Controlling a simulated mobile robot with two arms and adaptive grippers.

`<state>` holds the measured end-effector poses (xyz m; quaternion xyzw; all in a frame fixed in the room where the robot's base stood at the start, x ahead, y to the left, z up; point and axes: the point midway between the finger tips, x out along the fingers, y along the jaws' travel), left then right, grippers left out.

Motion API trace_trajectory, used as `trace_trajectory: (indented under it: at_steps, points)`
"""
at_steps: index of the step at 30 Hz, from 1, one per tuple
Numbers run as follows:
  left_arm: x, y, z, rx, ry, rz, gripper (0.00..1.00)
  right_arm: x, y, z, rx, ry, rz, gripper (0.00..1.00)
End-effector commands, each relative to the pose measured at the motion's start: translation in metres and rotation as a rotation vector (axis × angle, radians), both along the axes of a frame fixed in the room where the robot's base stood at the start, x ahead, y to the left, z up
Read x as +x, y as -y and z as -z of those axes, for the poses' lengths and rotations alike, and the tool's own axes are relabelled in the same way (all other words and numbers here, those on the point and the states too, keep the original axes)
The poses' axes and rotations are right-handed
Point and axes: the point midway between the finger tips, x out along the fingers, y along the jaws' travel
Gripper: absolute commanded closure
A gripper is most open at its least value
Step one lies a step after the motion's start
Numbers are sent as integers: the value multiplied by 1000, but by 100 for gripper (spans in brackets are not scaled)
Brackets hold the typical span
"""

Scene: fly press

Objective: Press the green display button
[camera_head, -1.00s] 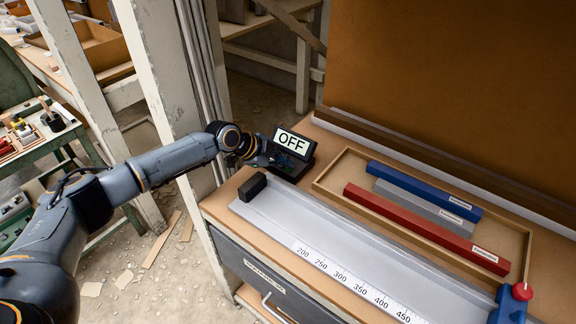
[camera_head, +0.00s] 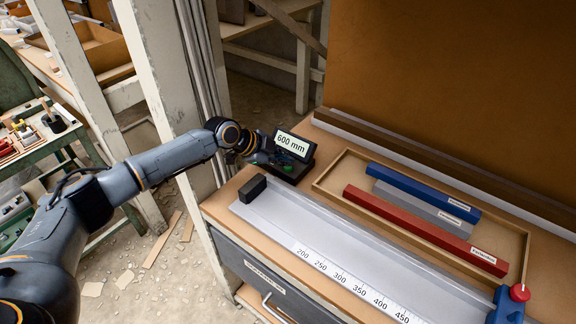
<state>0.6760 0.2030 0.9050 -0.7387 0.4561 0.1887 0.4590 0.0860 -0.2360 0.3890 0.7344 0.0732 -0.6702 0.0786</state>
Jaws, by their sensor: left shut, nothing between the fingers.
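A small black display unit (camera_head: 293,152) stands at the back left corner of the workbench. Its lit screen (camera_head: 293,145) reads "600 mm". The green button (camera_head: 286,158) shows as a small green patch on the base below the screen, partly hidden by my gripper. My left gripper (camera_head: 268,158) reaches in from the left and is shut and empty, with its tips at the left side of the display's base. I cannot tell whether the tips touch the button. My right gripper is not in view.
A grey measuring rail (camera_head: 330,245) with a black block (camera_head: 252,188) and a blue stop (camera_head: 508,306) runs along the bench front. A wooden tray (camera_head: 330,180) holds blue, grey and red bars. A pale post (camera_head: 165,90) stands behind my arm.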

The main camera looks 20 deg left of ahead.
Motion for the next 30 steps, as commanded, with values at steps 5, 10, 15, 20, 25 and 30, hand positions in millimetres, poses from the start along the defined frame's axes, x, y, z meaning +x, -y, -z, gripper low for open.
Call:
trace_trajectory:
  at_steps: [5, 10, 15, 20, 25, 30]
  points:
    - [0, 0, -22, -1, 1, -1, 100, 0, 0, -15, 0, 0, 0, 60]
    - [0, 0, -39, 0, 1, 0, 100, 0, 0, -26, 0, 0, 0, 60]
    - [0, 0, -53, 0, 0, 0, 100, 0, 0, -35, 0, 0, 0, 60]
    - [0, 0, -53, 0, 0, 0, 100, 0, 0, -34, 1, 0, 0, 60]
    - [0, 0, -53, 0, 0, 0, 100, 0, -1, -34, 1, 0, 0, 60]
    - [0, 0, -53, 0, 0, 0, 100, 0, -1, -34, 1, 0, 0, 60]
